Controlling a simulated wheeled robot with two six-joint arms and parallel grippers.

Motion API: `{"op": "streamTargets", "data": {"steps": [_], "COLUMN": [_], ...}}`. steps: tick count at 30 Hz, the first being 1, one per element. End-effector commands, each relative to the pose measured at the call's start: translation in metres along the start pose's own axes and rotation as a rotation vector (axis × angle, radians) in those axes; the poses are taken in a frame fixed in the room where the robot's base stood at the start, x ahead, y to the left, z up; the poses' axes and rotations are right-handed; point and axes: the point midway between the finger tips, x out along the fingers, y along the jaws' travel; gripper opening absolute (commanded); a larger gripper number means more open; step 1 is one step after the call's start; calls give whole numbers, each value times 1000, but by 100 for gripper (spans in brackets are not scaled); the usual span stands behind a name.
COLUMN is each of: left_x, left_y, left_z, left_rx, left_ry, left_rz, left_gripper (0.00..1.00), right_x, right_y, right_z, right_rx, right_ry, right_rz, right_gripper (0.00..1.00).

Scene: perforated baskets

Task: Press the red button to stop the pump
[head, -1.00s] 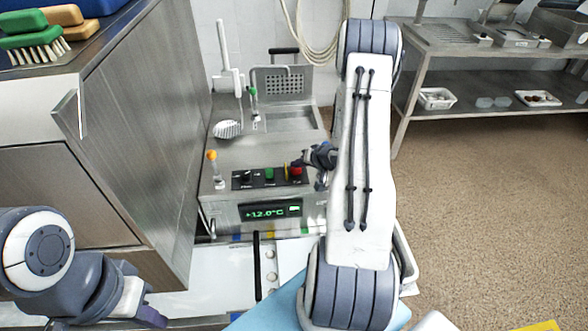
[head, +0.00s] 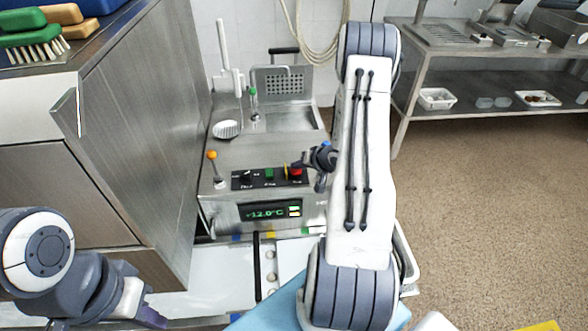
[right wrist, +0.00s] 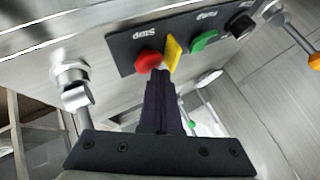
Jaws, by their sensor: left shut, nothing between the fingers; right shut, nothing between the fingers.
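The red button (head: 296,172) sits at the right end of the black control panel on the steel pump unit; it also shows in the right wrist view (right wrist: 148,61). My right gripper (head: 305,163) is shut and empty, its fingertips right at the red button. In the right wrist view the shut fingers (right wrist: 158,78) end close by the button and a yellow tab (right wrist: 173,50); I cannot tell whether they touch. My left gripper (head: 150,317) is shut and empty at the lower left, far from the panel.
A green button (right wrist: 204,41) and black knob (right wrist: 240,25) share the panel. An orange-tipped lever (head: 212,168) stands left of it. A lit green display (head: 268,211) is below. A steel cabinet (head: 140,120) rises at left; open floor lies at right.

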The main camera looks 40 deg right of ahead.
Motion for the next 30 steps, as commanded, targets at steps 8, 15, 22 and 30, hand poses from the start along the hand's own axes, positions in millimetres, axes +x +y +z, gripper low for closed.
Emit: {"op": "streamTargets", "data": {"steps": [8,15,22,30], "left_x": [1,1,-10,-21], "left_y": [0,0,1,2], "left_z": [0,0,0,-1], "left_rx": [0,0,0,0], "left_ry": [0,0,0,0], "left_rz": [0,0,0,0], "left_gripper": [0,0,0,0], "right_x": [2,2,-5,-12], "right_y": [2,1,-4,-8], "right_z": [2,2,-3,-8], "right_rx": [0,0,0,1], "right_ry": [-1,-2,-2,-1], "right_rz": [0,1,1,0], "right_gripper": [0,0,0,0]}}
